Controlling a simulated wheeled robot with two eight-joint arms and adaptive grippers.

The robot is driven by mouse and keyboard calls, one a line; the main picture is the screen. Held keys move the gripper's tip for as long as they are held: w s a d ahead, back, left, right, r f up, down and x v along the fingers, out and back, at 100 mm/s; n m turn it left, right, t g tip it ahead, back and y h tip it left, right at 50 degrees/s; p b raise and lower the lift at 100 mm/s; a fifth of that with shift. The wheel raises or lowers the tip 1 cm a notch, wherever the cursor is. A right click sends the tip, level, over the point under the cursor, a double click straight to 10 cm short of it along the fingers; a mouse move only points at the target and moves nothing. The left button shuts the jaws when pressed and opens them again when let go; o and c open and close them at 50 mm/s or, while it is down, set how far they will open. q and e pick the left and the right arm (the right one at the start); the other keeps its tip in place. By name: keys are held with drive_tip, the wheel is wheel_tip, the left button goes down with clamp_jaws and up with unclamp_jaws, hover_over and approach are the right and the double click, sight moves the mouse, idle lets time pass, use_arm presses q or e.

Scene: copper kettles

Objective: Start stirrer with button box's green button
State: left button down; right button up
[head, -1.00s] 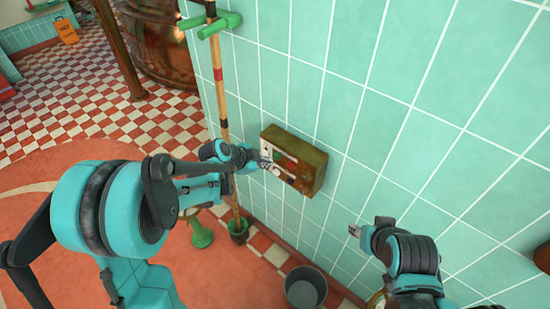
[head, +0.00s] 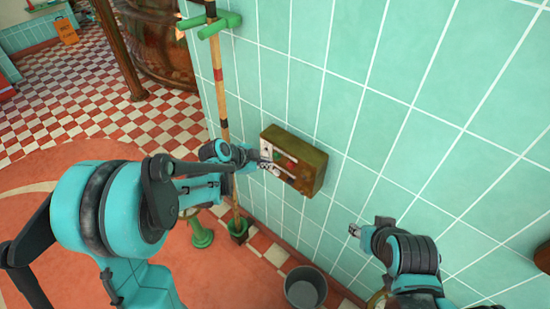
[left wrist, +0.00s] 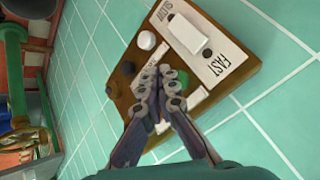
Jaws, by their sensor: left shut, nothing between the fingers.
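The button box (head: 312,172) is a brown, worn box fixed to the teal tiled wall. In the left wrist view its face (left wrist: 122,88) fills the upper middle. The green button (left wrist: 183,78) shows just right of my left fingertips, partly hidden behind a finger. My left gripper (head: 268,165) is shut and empty, its tips (left wrist: 158,76) close in front of the box face. I cannot tell whether they touch the button. My right gripper (head: 354,230) is away from the box, lower right along the wall; its jaws are too small to read. I cannot make out the stirrer.
Beside the button are a white round knob (left wrist: 147,40) and a white plate (left wrist: 226,64) marked SLOW and FAST. A striped pole (head: 219,88) stands left of the box. A grey bucket (head: 305,287) is below. A copper kettle (head: 160,45) stands behind.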

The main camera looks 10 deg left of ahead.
use_arm(q)
drive_tip(key=shift+w+d, duration=0.1)
drive_tip(key=shift+w+d, duration=0.15)
drive_tip(key=shift+w, duration=0.1)
drive_tip(key=shift+w+d, duration=0.25)
drive_tip(key=shift+w, duration=0.15)
idle(0.8)
drive_tip(key=shift+s, duration=0.15)
drive_tip(key=shift+s+a, duration=0.5)
drive_tip(key=shift+s, duration=0.1)
drive_tip(key=shift+s, duration=0.1)
drive_tip(key=s+a, duration=0.1)
drive_tip(key=s, duration=0.1)
drive_tip(key=s+a, duration=0.1)
drive_tip(key=s, duration=0.1)
drive_tip(key=shift+a, duration=0.35)
idle(0.8)
